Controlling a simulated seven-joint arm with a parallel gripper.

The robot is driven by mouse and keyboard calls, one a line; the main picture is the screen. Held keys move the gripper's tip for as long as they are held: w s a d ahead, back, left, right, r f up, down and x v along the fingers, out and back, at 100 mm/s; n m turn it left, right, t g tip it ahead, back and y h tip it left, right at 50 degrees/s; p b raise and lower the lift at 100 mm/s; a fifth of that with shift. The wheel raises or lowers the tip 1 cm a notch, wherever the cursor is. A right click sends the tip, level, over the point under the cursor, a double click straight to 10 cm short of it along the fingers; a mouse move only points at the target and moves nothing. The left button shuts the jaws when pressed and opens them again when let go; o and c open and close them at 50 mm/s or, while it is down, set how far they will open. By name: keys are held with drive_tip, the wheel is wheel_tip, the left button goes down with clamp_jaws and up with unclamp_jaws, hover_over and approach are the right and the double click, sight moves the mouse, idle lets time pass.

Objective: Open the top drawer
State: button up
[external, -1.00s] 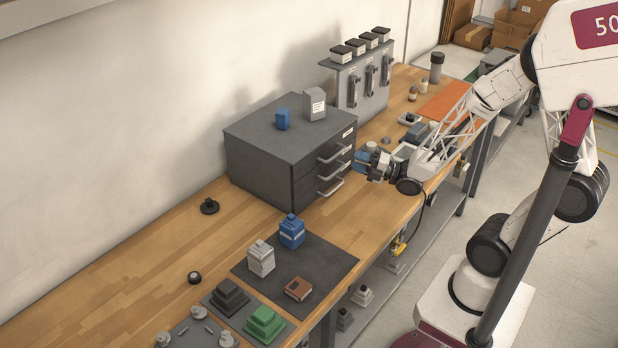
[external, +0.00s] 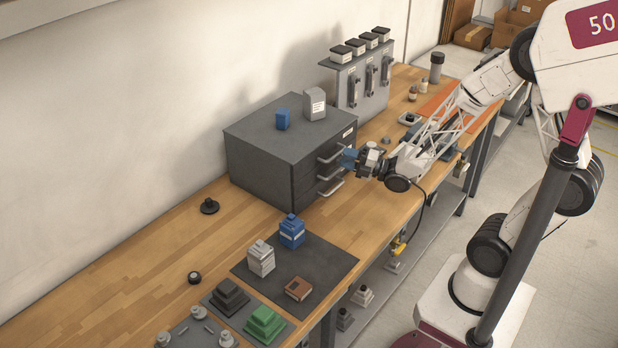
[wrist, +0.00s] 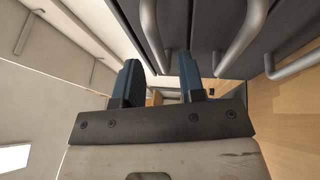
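The dark grey drawer cabinet (external: 262,165) stands on the bench, with silver bar handles stacked on its right-facing front. The top drawer's handle (external: 328,157) is partly hidden by my gripper in the external view. All drawers look shut. My gripper (external: 350,157) has blue fingers and is at the cabinet front, close to the top handle. In the wrist view, the fingers (wrist: 161,78) are apart with nothing held between them. The top handle (wrist: 150,35) shows just beyond the fingertips, its end between them. Contact cannot be told. Another handle (wrist: 243,40) lies to its right.
A dark mat (external: 335,262) with several small items lies in front. The bench between mat and cabinet is mostly clear.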

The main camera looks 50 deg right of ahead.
sight(337, 155)
drive_tip(key=shift+x, duration=1.95)
drive_tip(key=shift+c, duration=0.3)
clamp_jaws()
